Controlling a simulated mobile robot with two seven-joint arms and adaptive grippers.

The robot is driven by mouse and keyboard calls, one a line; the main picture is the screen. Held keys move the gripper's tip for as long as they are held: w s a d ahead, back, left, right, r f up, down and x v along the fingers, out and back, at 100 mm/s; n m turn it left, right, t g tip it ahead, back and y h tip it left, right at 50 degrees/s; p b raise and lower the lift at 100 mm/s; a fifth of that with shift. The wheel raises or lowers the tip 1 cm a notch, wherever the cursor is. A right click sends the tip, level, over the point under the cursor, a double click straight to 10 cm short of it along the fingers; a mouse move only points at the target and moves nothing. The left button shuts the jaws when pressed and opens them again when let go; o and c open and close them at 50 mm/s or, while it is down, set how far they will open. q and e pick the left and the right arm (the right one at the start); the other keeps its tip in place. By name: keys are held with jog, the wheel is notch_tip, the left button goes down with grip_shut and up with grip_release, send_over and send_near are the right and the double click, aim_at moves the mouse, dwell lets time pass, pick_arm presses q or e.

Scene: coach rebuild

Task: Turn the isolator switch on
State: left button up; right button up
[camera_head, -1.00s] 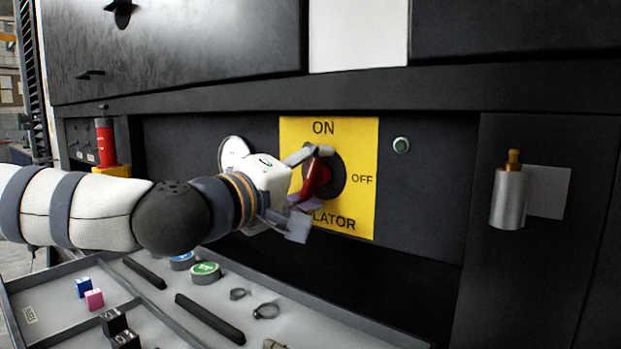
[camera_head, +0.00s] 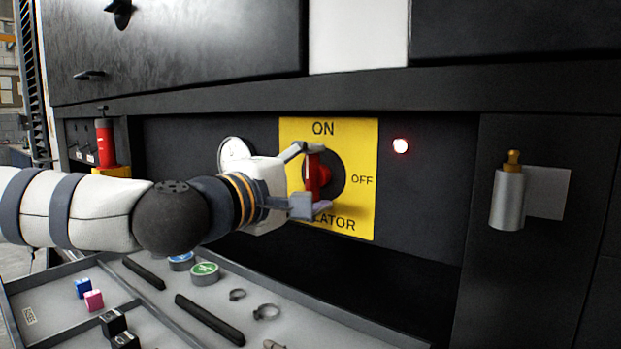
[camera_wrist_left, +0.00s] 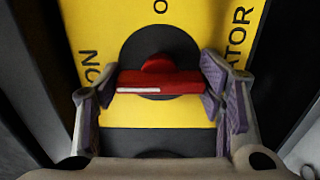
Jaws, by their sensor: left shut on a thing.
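The isolator switch is a yellow plate (camera_head: 358,215) with a dark round base and a red handle (camera_head: 322,170). The handle stands upright, in line with the ON mark at the top; OFF is on the right. My left gripper (camera_head: 316,178) is shut on the handle, one finger at its upper end and one at its lower end. In the left wrist view the red handle (camera_wrist_left: 160,82) spans between the two purple-padded fingers. The indicator lamp (camera_head: 400,146) beside the plate glows red. My right gripper is not in view.
Below is a grey tray (camera_head: 45,285) with dark bars, rings, round tins and small cubes. A silver cylinder with a brass top (camera_head: 508,195) is on the right panel. A red cylinder (camera_head: 105,143) stands at the left. A round white gauge (camera_head: 233,152) is behind my wrist.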

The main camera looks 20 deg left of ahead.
pick_arm(q)
jog(key=shift+r, duration=0.1)
jog(key=o, duration=1.1)
jog(key=shift+w, duration=0.1)
jog(key=shift+o, duration=0.2)
jog(key=v, duration=0.7)
jog(key=shift+s, duration=0.3)
